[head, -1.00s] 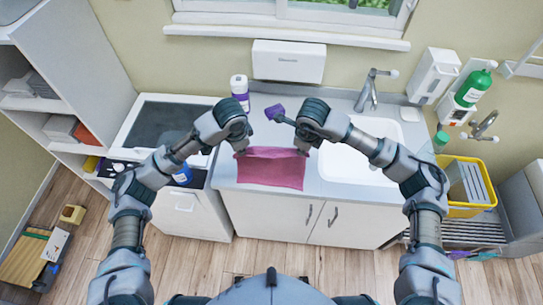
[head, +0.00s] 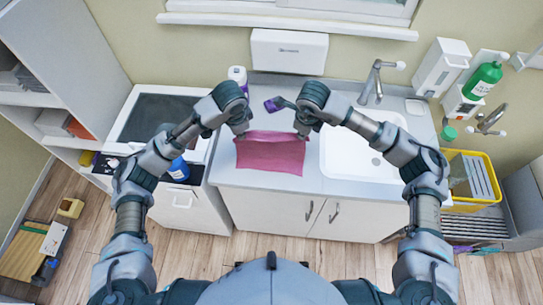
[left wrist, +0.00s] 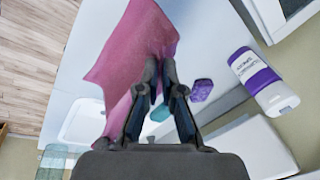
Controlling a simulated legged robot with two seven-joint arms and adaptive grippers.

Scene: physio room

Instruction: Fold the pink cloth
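The pink cloth (head: 270,154) lies on the counter left of the sink, spread as a rough rectangle with its near edge close to the counter's front. My left gripper (head: 241,131) is at its far left corner, and my right gripper (head: 302,132) is at its far right corner. In the left wrist view, the fingers of my left gripper (left wrist: 162,72) are close together with the cloth (left wrist: 128,45) between them, stretching away to the upper left. The right fingertips are small and partly hidden in the head view, but that corner appears pinched.
A purple sponge-like item (head: 273,104) lies behind the cloth, between my arms. A white bottle with a purple label (head: 238,76) stands at the back. The white sink (head: 350,160) is to the right. A blue bottle (head: 179,168) is at the left.

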